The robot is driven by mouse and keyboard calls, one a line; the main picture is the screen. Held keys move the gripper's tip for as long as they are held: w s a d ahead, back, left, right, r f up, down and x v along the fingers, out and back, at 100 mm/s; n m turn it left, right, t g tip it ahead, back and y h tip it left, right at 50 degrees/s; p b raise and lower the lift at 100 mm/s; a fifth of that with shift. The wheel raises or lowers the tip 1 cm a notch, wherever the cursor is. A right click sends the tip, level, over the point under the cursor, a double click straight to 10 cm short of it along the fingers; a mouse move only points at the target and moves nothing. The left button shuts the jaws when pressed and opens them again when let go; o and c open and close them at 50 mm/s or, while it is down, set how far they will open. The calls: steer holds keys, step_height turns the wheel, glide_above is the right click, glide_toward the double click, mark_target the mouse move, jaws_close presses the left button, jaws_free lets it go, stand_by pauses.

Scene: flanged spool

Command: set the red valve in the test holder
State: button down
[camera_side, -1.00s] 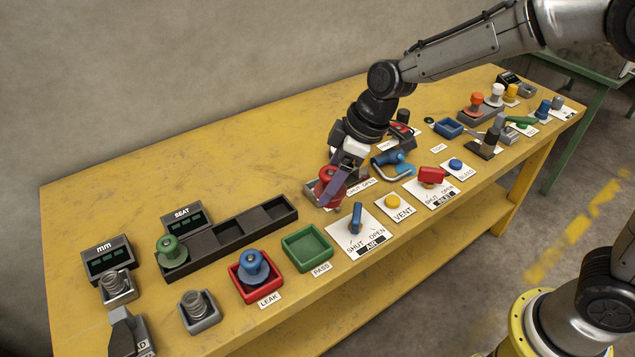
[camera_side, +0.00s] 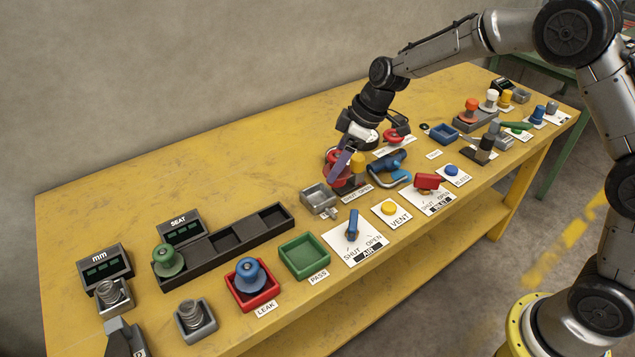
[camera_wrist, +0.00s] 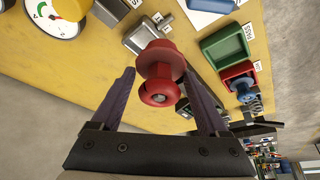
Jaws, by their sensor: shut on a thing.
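The red valve (camera_side: 337,173) is a flanged spool. My gripper (camera_side: 346,166) is shut on it, and it also shows between the two fingers in the wrist view (camera_wrist: 160,70). A square grey metal holder (camera_side: 318,197), which looks like the test holder, stands open and empty just left of and below the valve in the side view. It also shows beyond the valve in the wrist view (camera_wrist: 145,36). The valve is apart from the holder and looks tilted. Part of it is hidden by a finger in the side view.
A black rack (camera_side: 225,240) holding a green spool (camera_side: 167,260) lies left. A green PASS tray (camera_side: 304,256) and a red LEAK tray (camera_side: 253,290) with a blue spool are in front.

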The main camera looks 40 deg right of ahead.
steer(key=w+f, duration=0.3)
steer(key=f, duration=0.1)
steer(key=w+a+f, duration=0.1)
steer(key=w+f, duration=0.1)
steer(key=shift+w, duration=0.35)
steer(key=shift+w+f, duration=0.1)
steer(key=shift+f, duration=1.5)
steer(key=shift+f, duration=0.1)
steer(key=shift+f, duration=0.2)
jaws_free()
steer(key=shift+f, duration=0.1)
steer(key=shift+r, duration=0.25)
steer(key=v, duration=1.2)
